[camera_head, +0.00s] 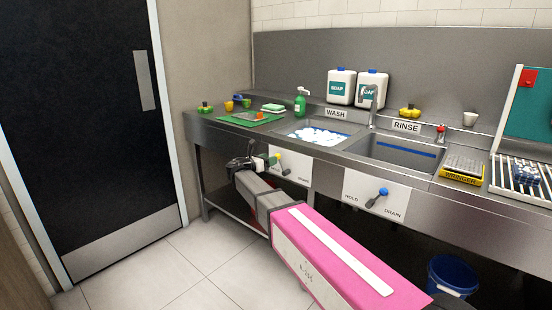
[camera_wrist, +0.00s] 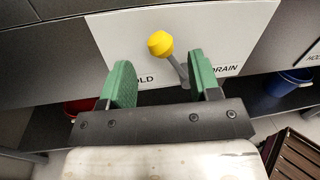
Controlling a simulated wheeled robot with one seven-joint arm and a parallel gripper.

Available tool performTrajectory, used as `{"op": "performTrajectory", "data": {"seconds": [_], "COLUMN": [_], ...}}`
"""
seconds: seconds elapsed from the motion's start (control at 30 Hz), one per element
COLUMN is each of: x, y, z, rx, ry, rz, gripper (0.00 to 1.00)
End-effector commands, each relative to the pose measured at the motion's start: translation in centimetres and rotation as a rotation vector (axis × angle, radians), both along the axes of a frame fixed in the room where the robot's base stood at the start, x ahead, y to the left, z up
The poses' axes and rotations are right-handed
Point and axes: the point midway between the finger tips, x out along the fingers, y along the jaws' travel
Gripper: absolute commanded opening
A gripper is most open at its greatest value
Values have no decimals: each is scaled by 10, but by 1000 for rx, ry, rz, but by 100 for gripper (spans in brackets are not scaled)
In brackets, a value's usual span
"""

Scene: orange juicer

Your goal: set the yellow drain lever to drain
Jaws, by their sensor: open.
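The yellow drain lever (camera_wrist: 160,43) has a round yellow knob on a grey shaft, mounted on a white plate (camera_wrist: 215,30). My gripper (camera_wrist: 160,62) is open, with green fingers on either side of the knob's line in the wrist view. I cannot tell whether the knob lies between the fingertips or just beyond them. The HOLD label is partly hidden by the left finger.
A second plate with a blue lever (camera_head: 383,191) sits to the right under the rinse sink (camera_head: 390,153). The wash sink (camera_head: 310,132) holds white foam. A blue bucket (camera_head: 452,274) stands below the counter. Open floor (camera_head: 190,280) lies in front at the left.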

Motion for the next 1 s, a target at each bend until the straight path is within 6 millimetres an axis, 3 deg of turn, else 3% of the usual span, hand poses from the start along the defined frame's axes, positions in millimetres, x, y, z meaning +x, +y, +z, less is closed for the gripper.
{"op": "performTrajectory", "data": {"seconds": [0.3, 0.7, 0.87, 0.9, 1.0], "x": [29, 32, 32, 32, 32], "y": [-29, -34, -34, -34, -34], "z": [0, 0, 0, 0, 0], "rx": [1, 1, 1, 1, 2], "ry": [0, 0, 0, 0, -1], "rz": [-1, 0, 0, 0, 0], "gripper": [57, 57, 5, 0, 0]}}
